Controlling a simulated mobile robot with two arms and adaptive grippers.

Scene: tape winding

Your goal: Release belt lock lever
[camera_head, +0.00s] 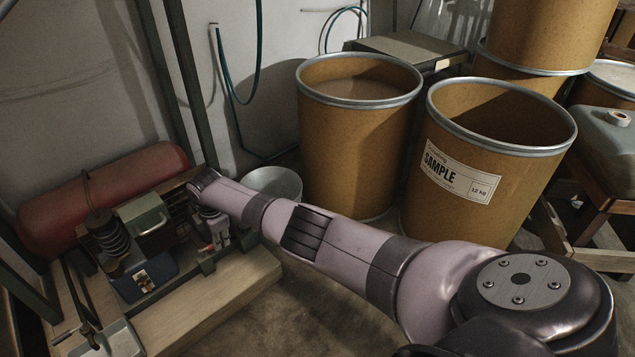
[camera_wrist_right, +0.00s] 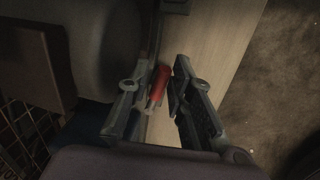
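The lever has a red handle (camera_wrist_right: 159,84) on a thin metal stem, in the middle of the right wrist view. My right gripper (camera_wrist_right: 163,78) is open, with its fingers on either side of the handle. In the head view my right gripper (camera_head: 214,236) points down at the machine's right side, and the lever there is too small to make out clearly. My left gripper is not in view.
The machine with a motor (camera_head: 141,275) stands on a wooden base (camera_head: 225,298) beside a red tank (camera_head: 100,200). A metal bucket (camera_head: 275,184) and large drums (camera_head: 355,140) stand behind my arm. Dark green posts (camera_head: 184,80) rise behind the machine.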

